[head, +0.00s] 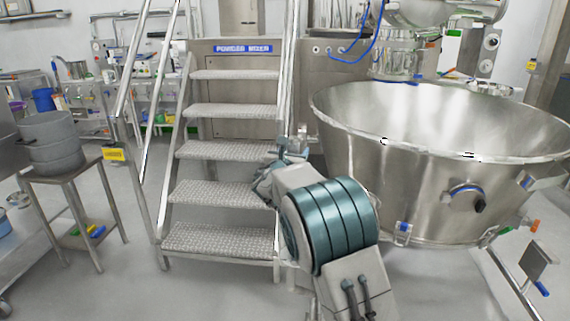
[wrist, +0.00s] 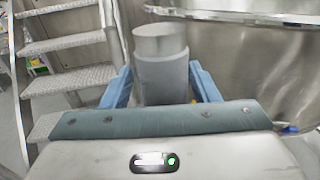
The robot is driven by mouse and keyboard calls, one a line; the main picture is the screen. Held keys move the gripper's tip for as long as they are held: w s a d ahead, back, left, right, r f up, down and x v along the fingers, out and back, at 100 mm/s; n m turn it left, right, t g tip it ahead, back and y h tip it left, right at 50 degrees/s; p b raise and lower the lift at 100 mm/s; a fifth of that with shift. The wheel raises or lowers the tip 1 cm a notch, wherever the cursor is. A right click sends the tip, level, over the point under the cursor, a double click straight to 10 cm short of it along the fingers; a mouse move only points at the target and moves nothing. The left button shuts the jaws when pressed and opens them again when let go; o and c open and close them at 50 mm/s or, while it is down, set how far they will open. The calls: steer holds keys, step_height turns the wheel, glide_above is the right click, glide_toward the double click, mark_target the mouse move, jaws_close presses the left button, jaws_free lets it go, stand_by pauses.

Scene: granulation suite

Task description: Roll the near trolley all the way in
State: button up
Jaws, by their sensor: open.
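A large steel bowl (head: 440,165) stands on the right, with legs and a side bar under it. I cannot tell if this is the near trolley. Its wall and rim fill the right of the wrist view (wrist: 250,60). My gripper (head: 288,150) is beside the bowl's left side, in front of the steps. In the wrist view its blue fingers (wrist: 163,88) are open, one on each side of an upright grey cylinder (wrist: 160,65). I cannot tell whether they touch it. The cylinder's lower end is hidden by my gripper.
Steel steps (head: 220,195) with handrails rise left of my gripper, close to it. A small table (head: 75,172) holding a grey drum (head: 50,142) stands at left. A wheeled steel frame (head: 25,255) shows at the lower left edge. The floor (head: 130,285) between is clear.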

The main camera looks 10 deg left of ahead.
steer(key=v, duration=1.3)
steer(key=s+d+r+m+g+h+p, duration=0.1)
steer(key=s+d+r+m+g+p, duration=0.15)
steer(key=s+d+m, duration=0.45)
steer(key=s+d+r+m+g+h+p, duration=0.15)
steer(key=d+m+g+p, duration=0.25)
steer(key=d, duration=0.5)
steer(key=s+d+r+m+g+h+p, duration=0.2)
steer(key=s+d+m+g+p, duration=0.1)
steer(key=s+d+m, duration=0.4)
steer(key=s+r+m+g+y+p, duration=0.1)
steer(key=s+m+y+p, duration=0.3)
steer(key=s+m, duration=0.4)
steer(key=s+r+m+g+y+p, duration=0.2)
steer(key=s+m+g+y+p, duration=0.2)
steer(key=s+m, duration=0.3)
steer(key=s+p, duration=0.1)
steer(key=s, duration=0.4)
steer(key=shift+s+d+m+p, duration=0.2)
steer(key=shift+d+m+p, duration=0.15)
steer(key=shift+m+p, duration=0.05)
